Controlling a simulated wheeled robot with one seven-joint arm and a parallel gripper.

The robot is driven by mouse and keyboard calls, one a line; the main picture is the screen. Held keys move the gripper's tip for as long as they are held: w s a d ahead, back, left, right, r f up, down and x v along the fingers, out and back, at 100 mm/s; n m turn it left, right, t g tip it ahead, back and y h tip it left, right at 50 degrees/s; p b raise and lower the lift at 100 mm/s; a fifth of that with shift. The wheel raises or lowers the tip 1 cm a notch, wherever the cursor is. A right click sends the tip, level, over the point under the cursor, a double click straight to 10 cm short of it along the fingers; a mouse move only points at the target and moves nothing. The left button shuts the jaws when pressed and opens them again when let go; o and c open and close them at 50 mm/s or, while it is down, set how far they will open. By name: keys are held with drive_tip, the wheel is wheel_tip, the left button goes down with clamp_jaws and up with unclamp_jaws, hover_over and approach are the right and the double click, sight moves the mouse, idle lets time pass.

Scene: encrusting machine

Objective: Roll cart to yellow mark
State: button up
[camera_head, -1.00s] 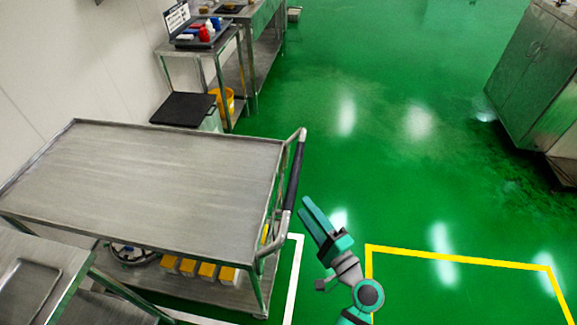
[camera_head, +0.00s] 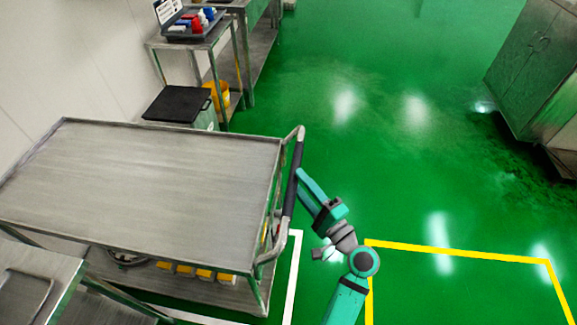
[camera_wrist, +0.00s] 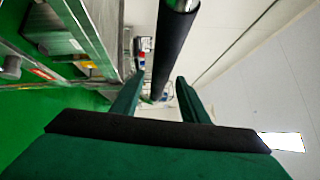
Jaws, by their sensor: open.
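The steel cart (camera_head: 150,185) stands at the left in the head view, beside the wall and within a white floor outline. Its black handle grip (camera_head: 292,180) is on its right end. The yellow mark (camera_head: 455,253) is an outline on the green floor to the right of the cart. My gripper (camera_head: 300,177) is at the handle, its fingertips close to the black grip. In the wrist view the black handle (camera_wrist: 172,45) runs between the two open fingers of my gripper (camera_wrist: 155,90). I cannot tell whether the fingers touch it.
Yellow-topped boxes (camera_head: 204,275) sit on the cart's lower shelf. A steel table (camera_head: 40,285) is at the lower left. A black-lidded bin (camera_head: 177,104) and a side table (camera_head: 195,40) stand behind the cart. A steel cabinet (camera_head: 535,75) is at the right. The green floor between is clear.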

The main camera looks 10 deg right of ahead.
drive_tip(key=x, duration=0.7)
drive_tip(key=shift+c, duration=0.3)
clamp_jaws()
